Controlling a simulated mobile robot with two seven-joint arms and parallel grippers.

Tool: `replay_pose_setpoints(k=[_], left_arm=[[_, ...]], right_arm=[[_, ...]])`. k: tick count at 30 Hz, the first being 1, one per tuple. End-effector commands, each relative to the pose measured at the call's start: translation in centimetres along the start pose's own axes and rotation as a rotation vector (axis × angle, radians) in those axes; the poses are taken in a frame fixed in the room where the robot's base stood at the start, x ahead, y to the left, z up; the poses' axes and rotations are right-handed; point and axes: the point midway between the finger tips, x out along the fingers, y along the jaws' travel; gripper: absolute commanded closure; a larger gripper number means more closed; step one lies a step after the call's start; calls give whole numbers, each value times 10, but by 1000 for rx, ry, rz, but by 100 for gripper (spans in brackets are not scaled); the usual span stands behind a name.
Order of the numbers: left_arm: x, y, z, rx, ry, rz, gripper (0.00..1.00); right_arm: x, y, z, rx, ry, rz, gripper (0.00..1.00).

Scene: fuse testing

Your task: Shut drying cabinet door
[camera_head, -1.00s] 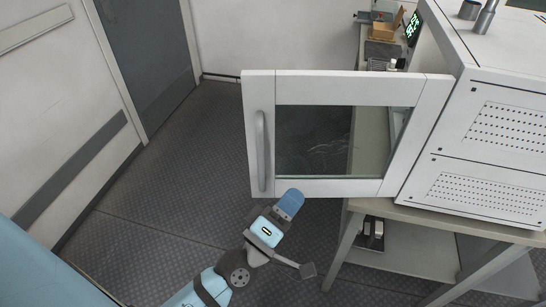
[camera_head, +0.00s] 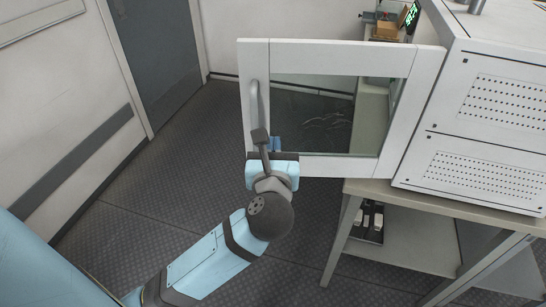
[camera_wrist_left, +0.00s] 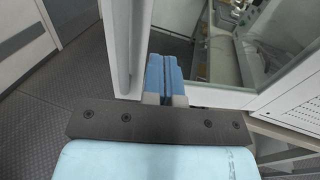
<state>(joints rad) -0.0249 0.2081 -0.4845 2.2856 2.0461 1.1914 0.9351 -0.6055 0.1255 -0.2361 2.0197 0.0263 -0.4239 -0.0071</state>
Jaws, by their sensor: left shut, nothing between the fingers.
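The drying cabinet door (camera_head: 345,167) has a white frame, a glass window and a vertical grey handle (camera_head: 254,101) near its left edge. It stands open, reaching left from the white drying cabinet (camera_head: 480,70). My left gripper (camera_head: 275,143) is at the handle side, by the lower left corner of the window. In the left wrist view its blue fingers (camera_wrist_left: 166,76) are together with nothing between them, in front of the door frame (camera_wrist_left: 216,94). The handle (camera_wrist_left: 118,45) is left of them. Whether the fingertips touch the door cannot be told. My right gripper is not in view.
The cabinet stands on a grey table (camera_head: 420,196) with a lower shelf. A shelf or bench with small items (camera_head: 385,28) is behind the door. The dark floor (camera_head: 170,180) left of the door is clear. A grey room door (camera_head: 155,60) is at the back left.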

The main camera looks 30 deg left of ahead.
Motion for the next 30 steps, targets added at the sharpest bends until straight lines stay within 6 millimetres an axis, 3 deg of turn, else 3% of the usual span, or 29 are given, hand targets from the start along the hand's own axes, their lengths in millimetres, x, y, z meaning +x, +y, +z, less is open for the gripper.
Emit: replay_pose_setpoints(k=[6, 12, 30], left_arm=[[44, 1, 2, 4, -4, 2, 100], [66, 1, 1, 2, -2, 2, 100], [74, 1, 0, 1, -1, -4, 100]], right_arm=[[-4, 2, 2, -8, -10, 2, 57], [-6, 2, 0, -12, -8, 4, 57], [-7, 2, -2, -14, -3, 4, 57]])
